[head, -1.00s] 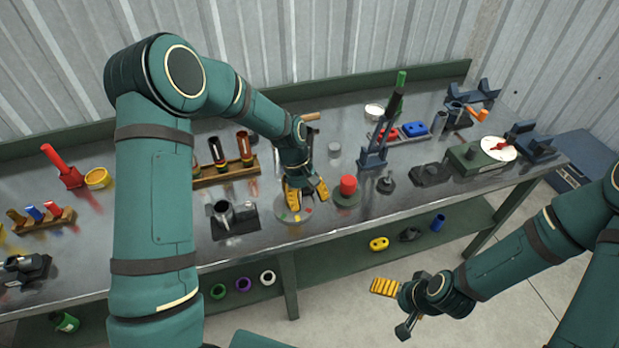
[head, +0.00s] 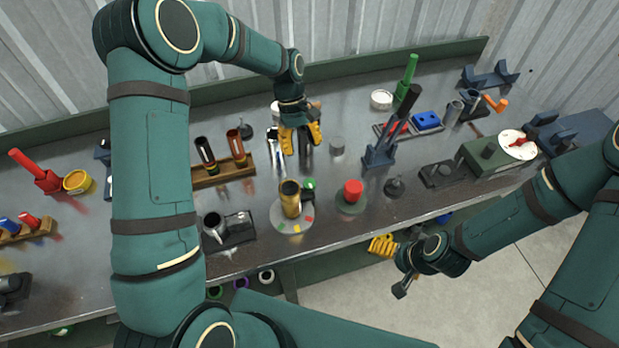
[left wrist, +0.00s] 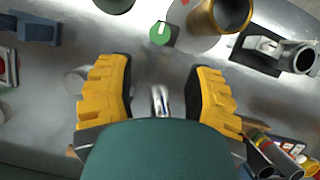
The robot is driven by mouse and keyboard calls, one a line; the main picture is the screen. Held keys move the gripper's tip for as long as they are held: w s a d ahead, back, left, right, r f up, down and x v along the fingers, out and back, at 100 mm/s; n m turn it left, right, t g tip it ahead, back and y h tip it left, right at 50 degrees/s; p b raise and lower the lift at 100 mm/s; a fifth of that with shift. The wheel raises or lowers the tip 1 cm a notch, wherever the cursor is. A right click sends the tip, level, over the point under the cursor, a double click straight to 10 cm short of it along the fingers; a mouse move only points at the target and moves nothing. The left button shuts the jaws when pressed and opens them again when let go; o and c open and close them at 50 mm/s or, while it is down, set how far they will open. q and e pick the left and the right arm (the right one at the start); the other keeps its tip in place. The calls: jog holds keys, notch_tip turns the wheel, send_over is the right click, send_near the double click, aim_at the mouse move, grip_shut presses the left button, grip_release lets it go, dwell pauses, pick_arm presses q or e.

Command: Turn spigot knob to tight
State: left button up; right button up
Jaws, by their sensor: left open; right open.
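A brass cylinder (head: 290,198) stands upright on a pale disc (head: 284,224) with coloured marks at the bench's front edge. A green knob (head: 309,184) sits just behind it; it also shows with a white mark in the left wrist view (left wrist: 160,34). I cannot tell for sure which part is the spigot knob. My left gripper (head: 301,138) is open and empty over the bench behind the disc, apart from the knob; its yellow fingers also frame the left wrist view (left wrist: 160,98). A silver-ended tool (left wrist: 161,100) shows between them. My right gripper (head: 393,266) is open, in front of the bench.
A red knob (head: 352,188) on a green disc stands to the right of the brass cylinder. A metal fitting (head: 228,230) is to its left. A wooden rack (head: 222,172) with tubes and a dark blue holder (head: 379,155) flank my left gripper.

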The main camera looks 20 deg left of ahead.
aim_at(309, 184)
pick_arm(q)
jog(key=x, duration=1.2)
jog(key=shift+s+d+f, duration=0.1)
jog(key=shift+f, duration=0.15)
grip_shut()
